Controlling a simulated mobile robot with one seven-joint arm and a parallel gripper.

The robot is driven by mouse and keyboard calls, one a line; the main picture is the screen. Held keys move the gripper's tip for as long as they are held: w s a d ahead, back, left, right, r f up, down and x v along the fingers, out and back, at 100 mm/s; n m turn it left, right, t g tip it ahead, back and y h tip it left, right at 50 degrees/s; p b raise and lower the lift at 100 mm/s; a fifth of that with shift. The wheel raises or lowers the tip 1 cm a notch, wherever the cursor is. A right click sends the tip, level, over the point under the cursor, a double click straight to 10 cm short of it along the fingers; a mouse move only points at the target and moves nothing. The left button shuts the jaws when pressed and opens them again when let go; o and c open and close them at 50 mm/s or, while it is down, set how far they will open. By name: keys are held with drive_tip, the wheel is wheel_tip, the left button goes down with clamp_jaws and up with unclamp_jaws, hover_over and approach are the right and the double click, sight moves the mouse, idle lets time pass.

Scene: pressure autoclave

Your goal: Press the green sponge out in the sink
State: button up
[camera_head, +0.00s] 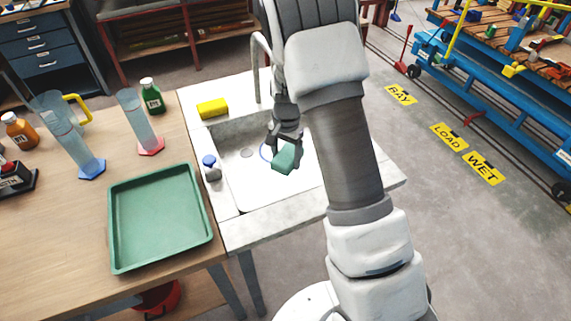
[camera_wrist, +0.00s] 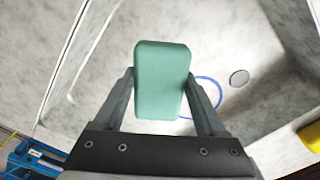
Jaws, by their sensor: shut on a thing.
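The green sponge (camera_head: 285,158) is held between the fingers of my gripper (camera_head: 284,143), over the basin of the sink (camera_head: 247,187). In the wrist view the sponge (camera_wrist: 162,80) sits between the two fingers of the gripper (camera_wrist: 163,95), which touch its sides. The sink basin (camera_wrist: 240,120) is below it. A blue ring (camera_wrist: 208,85) shows on the basin floor, partly hidden behind the sponge. The dark round drain (camera_head: 246,153) is left of the sponge; it also shows in the wrist view (camera_wrist: 239,78). The height of the sponge above the floor is hard to tell.
A yellow sponge (camera_head: 212,108) lies on the sink's back rim, near the tap (camera_head: 257,70). A blue-capped bottle (camera_head: 211,168) stands on the left rim. A green tray (camera_head: 160,215) and a measuring cylinder (camera_head: 137,120) are on the wooden table to the left.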

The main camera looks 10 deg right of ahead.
sight(286, 180)
drive_tip(key=shift+w+f+m, duration=0.3)
drive_tip(key=shift+f+m, duration=0.2)
drive_tip(key=shift+f, duration=0.25)
drive_tip(key=shift+f+b, duration=2.15)
drive_tip(key=shift+f, duration=0.55)
drive_tip(key=shift+f+b, duration=0.35)
drive_tip(key=shift+f, duration=0.2)
drive_tip(key=shift+s+f, duration=0.15)
drive_tip(key=shift+f, duration=0.05)
drive_tip(key=shift+r, duration=0.1)
drive_tip(key=shift+r+p, duration=2.35)
drive_tip(key=shift+r, duration=1.15)
